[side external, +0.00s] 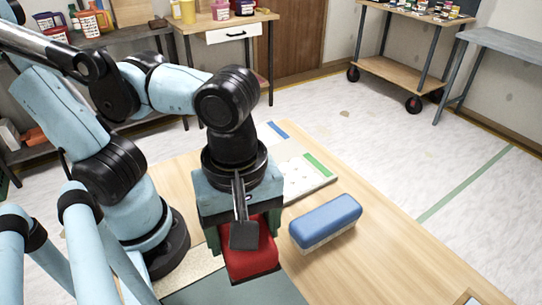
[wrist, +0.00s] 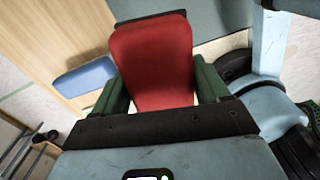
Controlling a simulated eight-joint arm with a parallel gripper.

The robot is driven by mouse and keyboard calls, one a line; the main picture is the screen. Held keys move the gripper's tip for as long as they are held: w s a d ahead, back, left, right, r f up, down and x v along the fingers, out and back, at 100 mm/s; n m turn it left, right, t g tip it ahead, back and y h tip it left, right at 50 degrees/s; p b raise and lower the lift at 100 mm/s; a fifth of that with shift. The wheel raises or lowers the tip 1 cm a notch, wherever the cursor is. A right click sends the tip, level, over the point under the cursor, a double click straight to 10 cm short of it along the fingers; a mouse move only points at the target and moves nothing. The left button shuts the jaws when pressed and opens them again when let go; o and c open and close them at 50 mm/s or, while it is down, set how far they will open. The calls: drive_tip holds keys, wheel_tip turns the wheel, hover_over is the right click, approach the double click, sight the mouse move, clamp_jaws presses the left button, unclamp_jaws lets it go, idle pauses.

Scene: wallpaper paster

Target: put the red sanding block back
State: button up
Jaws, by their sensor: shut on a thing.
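The red sanding block (side external: 249,255) is a red padded block with a dark underside. My gripper (side external: 243,235) is shut on it above the wooden table. In the wrist view the red block (wrist: 152,62) fills the space between the two green fingers of my gripper (wrist: 155,88). In the side view my gripper covers the block's upper part. I cannot tell whether its underside touches anything.
A blue block (side external: 326,220) with a pale underside lies on the table to the right. Behind it lies a pale board with blue and green stripes (side external: 306,175). A grey-green mat (side external: 235,290) lies at the front. Bare wood is free right of the blue block.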

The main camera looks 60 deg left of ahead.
sight(228, 294)
drive_tip(key=shift+s+d+f+n, duration=0.1)
drive_tip(key=shift+s+f+n, duration=0.2)
drive_tip(key=shift+s+n, duration=0.35)
drive_tip(key=shift+s+a+f+n, duration=0.1)
drive_tip(key=shift+s+f+n, duration=0.2)
drive_tip(key=shift+s+n, duration=0.35)
drive_tip(key=shift+s+d+f+n, duration=0.1)
drive_tip(key=shift+s+f+n, duration=0.25)
drive_tip(key=shift+s, duration=0.45)
drive_tip(key=shift+f, duration=4.75)
drive_tip(key=shift+f, duration=0.2)
drive_tip(key=o, duration=1.1)
drive_tip(key=shift+r, duration=0.2)
